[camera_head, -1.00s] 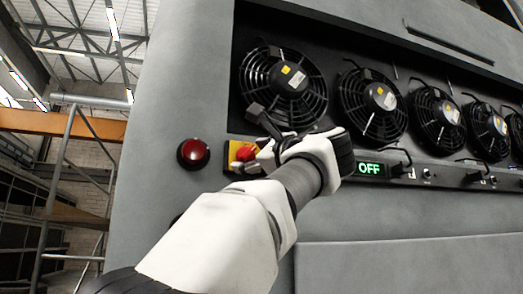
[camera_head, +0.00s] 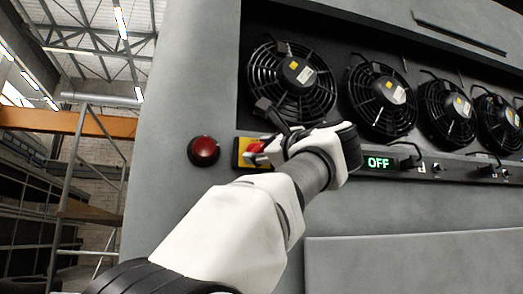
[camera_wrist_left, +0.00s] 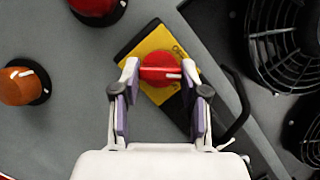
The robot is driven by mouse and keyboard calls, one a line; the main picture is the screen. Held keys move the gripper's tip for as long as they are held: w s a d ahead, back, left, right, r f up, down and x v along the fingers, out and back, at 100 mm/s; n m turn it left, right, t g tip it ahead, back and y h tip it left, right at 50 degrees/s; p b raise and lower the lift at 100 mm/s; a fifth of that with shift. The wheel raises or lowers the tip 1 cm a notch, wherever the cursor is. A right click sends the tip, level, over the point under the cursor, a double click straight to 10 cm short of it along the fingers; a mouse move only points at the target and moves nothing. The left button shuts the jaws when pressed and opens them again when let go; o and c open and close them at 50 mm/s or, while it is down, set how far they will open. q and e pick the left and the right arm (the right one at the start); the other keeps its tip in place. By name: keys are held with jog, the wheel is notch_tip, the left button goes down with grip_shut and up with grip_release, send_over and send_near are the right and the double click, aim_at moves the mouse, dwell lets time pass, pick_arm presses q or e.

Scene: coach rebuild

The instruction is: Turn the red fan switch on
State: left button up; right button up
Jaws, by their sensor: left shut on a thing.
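The red fan switch (camera_head: 254,149) is a red rotary knob on a yellow plate (camera_head: 242,158), low on the left of the grey fan panel. In the left wrist view the red knob (camera_wrist_left: 160,71) lies between the fingertips of my left gripper (camera_wrist_left: 160,68), with its raised bar running roughly across from finger to finger. My left gripper (camera_head: 264,143) is shut on this knob and partly hides it in the head view. A green display (camera_head: 379,162) beside it reads OFF. My right gripper is not in view.
A red round button (camera_head: 203,151) sits left of the switch. An orange knob (camera_wrist_left: 22,83) shows in the left wrist view. Several black fans (camera_head: 292,82) fill the recess above.

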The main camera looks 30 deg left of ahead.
pick_arm(q)
jog(key=shift+s+a+m+t+b, duration=0.15)
jog(key=shift+m+t+b, duration=0.25)
jog(key=shift+m+b, duration=0.6)
jog(key=m+t+b, duration=0.1)
jog(key=m, duration=0.2)
jog(key=shift+m+t, duration=0.3)
jog(key=m+t+b, duration=0.1)
jog(key=m, duration=0.2)
jog(key=shift+m+t+h, duration=0.3)
jog(key=shift+t+h, duration=0.1)
jog(key=shift+a+m+t+h, duration=0.1)
jog(key=shift+m+t+h, duration=0.6)
jog(key=shift+m, duration=1.1)
jog(key=shift+f+m+t, duration=0.1)
jog(key=shift+m+t, duration=0.2)
jog(key=o, duration=0.9)
jog(key=shift+c, duration=0.2)
jog(key=shift+o, duration=1.4)
jog(key=shift+a, duration=0.1)
